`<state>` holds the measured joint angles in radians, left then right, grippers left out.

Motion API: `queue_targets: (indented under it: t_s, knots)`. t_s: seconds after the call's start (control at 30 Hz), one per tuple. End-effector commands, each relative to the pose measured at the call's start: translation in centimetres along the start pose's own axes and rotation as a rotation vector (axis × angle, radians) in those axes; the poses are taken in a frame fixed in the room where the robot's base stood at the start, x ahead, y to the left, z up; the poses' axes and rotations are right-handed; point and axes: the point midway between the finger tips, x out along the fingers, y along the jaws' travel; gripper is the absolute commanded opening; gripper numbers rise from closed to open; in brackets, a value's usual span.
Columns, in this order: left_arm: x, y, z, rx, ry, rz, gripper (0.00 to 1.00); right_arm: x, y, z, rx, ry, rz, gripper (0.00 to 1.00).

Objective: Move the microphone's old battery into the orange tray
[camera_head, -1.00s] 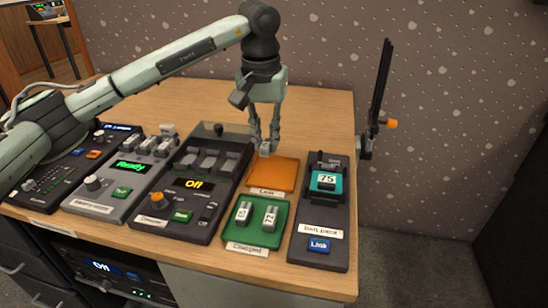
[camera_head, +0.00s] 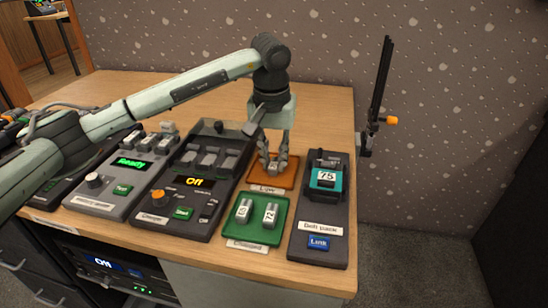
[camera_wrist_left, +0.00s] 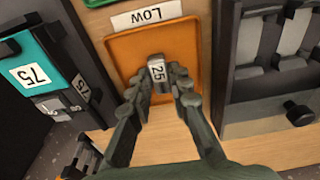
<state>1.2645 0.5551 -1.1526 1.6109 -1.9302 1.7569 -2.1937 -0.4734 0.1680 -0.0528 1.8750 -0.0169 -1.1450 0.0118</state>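My left gripper (camera_head: 272,164) is over the orange tray (camera_head: 286,184), which has a "Low" label at its front. Its fingers are closed against both sides of a small grey-white battery, which shows in the left wrist view (camera_wrist_left: 157,70) with a number that looks like 25. The battery is over or on the tray's surface; I cannot tell whether it touches it. The belt pack unit (camera_head: 312,225), with a teal part (camera_head: 326,179) marked 75 and a blue button, stands right of the tray. My right gripper is in neither view.
The green tray (camera_head: 240,232), in front of the orange one, holds two batteries. Left of the trays stand a dark console (camera_head: 165,215) reading "Off" and a grey console (camera_head: 105,200) reading "Ready". A dark upright stand (camera_head: 378,95) is at the desk's right edge. The desk behind is bare.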

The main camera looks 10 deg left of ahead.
Motion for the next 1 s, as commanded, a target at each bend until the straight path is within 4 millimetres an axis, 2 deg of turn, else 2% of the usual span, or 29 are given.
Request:
queue_targets:
  t_s: [0.03,0.1,0.13,0.47,0.53,0.7,1.0]
  knots:
    - [-0.1,0.0,0.0,0.0,0.0,0.0,0.27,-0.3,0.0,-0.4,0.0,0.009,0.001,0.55]
    - [0.0,0.0,0.0,0.0,0.0,0.0,0.36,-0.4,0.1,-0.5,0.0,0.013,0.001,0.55]
    - [-0.1,0.0,0.0,0.0,0.0,0.0,0.37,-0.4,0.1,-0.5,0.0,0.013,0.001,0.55]
    - [-0.3,0.0,0.0,0.0,0.0,0.0,0.37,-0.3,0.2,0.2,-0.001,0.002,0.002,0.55]
    - [-0.8,0.0,-0.1,0.0,0.002,0.0,0.37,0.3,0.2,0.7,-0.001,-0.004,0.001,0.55]
    - [-4.0,0.0,-0.2,0.001,0.006,0.0,0.37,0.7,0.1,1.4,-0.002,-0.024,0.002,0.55]
    - [-10.1,0.0,-0.1,0.0,0.003,-0.001,0.37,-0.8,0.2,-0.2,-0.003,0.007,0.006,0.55]
